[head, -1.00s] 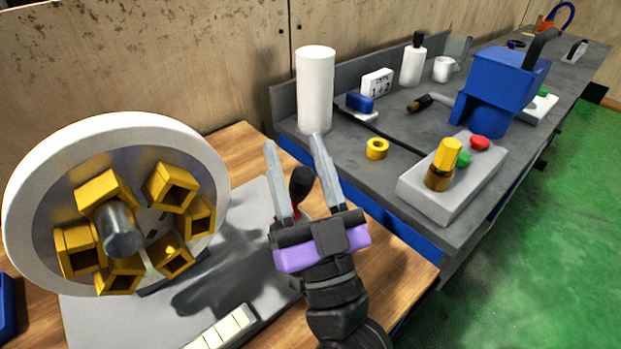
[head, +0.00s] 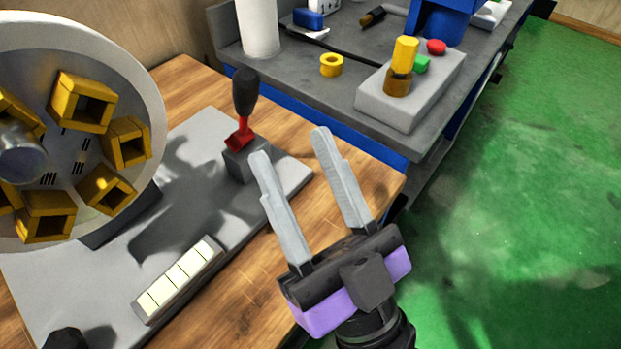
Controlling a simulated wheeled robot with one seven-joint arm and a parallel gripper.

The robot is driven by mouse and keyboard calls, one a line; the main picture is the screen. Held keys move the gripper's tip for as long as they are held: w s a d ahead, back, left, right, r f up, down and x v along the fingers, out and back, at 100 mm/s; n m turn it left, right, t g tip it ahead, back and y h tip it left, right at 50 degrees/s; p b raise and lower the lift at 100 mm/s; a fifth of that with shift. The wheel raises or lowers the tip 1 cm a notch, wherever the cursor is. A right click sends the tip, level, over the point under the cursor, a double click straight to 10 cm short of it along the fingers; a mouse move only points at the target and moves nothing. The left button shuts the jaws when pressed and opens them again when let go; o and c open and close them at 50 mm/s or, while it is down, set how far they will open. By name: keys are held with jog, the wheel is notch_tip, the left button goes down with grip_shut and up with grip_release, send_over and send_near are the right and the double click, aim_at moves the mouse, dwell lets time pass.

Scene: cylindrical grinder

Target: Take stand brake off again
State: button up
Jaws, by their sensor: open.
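The brake lever (head: 242,112) has a black grip on a red base and rises from a grey block on the stand's plate, tilted slightly to the right toward its top. The stand (head: 200,130) is a flat grey plate on a wooden table, carrying a big white-rimmed wheel (head: 135,65) with yellow square sockets around a metal hub at the left. My gripper (head: 290,142) is open and empty, in front and to the right of the lever. Its fingers point up and to the left, apart from the lever in the picture. The lever is fully visible.
A row of pale blocks (head: 178,278) lies on the plate's front part. A dark knob (head: 65,340) shows at the bottom left. Behind the wooden table (head: 370,165) is a grey bench (head: 300,70) with a button box (head: 415,95), a yellow ring (head: 331,65) and a white cylinder (head: 258,28). Green floor is free at right.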

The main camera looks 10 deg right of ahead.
jog(key=shift+s+d, duration=0.35)
jog(key=shift+s, duration=0.4)
